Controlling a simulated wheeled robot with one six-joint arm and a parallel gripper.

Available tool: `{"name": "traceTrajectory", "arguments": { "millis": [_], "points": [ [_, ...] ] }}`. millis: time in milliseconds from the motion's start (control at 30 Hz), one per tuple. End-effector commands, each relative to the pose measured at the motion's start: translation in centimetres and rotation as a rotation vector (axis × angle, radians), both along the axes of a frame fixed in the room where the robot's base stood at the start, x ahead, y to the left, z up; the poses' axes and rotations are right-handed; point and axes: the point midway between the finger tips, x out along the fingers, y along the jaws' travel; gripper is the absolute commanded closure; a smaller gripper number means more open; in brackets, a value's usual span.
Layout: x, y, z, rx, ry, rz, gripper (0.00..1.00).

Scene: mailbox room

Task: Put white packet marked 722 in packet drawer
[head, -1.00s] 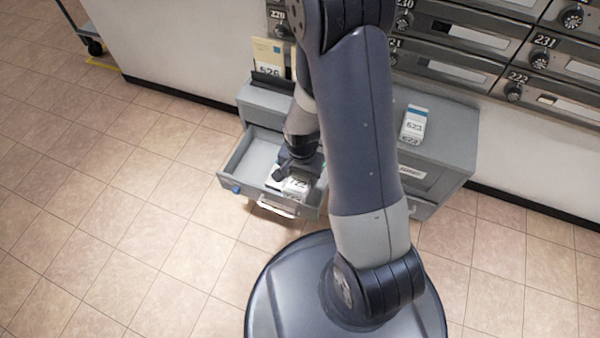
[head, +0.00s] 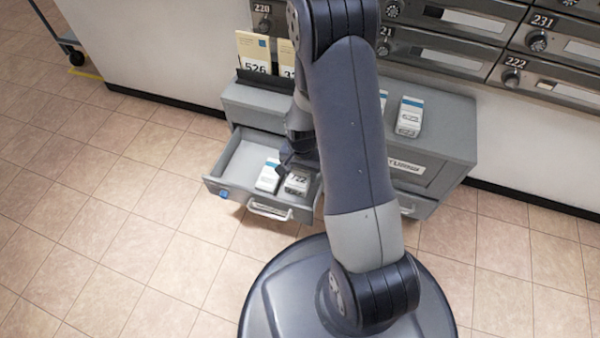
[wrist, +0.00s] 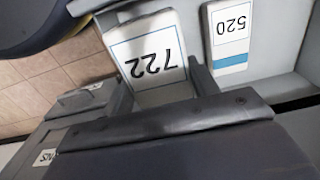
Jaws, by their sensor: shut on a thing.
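The white packet marked 722 (head: 298,184) is at the right part of the open grey drawer (head: 232,165). In the wrist view the packet (wrist: 146,48) shows its number upside down and looks nearer than its neighbour. My gripper (head: 297,165) is shut on packet 722, low over the drawer; its fingertips are partly hidden by my arm. A white packet with a blue stripe, marked 520 in the wrist view (wrist: 231,38), lies beside it to the left in the head view (head: 268,176). I cannot tell whether packet 722 touches the drawer floor.
The grey cabinet (head: 445,125) carries a white packet (head: 409,117) on top, and a blue-striped one (head: 383,98) partly behind my arm. Upright cards, one marked 526 (head: 253,52), stand at the back left. The drawer's left part is empty. Mailboxes (head: 470,40) line the wall.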

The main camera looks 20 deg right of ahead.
Motion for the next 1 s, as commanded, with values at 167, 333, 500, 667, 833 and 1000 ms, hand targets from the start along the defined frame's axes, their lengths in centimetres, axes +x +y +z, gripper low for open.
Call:
{"name": "traceTrajectory", "arguments": {
  "millis": [167, 333, 500, 667, 833, 1000],
  "points": [
    [0.4, -0.3, -2.6, 0.000, -0.001, -0.001, 0.70],
    [0.7, -0.5, -4.4, -0.001, -0.001, -0.001, 0.70],
    [1.0, -0.7, -5.4, 0.000, -0.001, -0.001, 0.70],
    [1.1, -0.8, -5.8, 0.000, -0.001, -0.001, 0.70],
    [1.1, -0.8, -5.8, 0.000, -0.001, 0.000, 0.70],
    [1.1, -0.8, -5.7, 0.000, -0.001, 0.000, 0.40]
  ]
}}
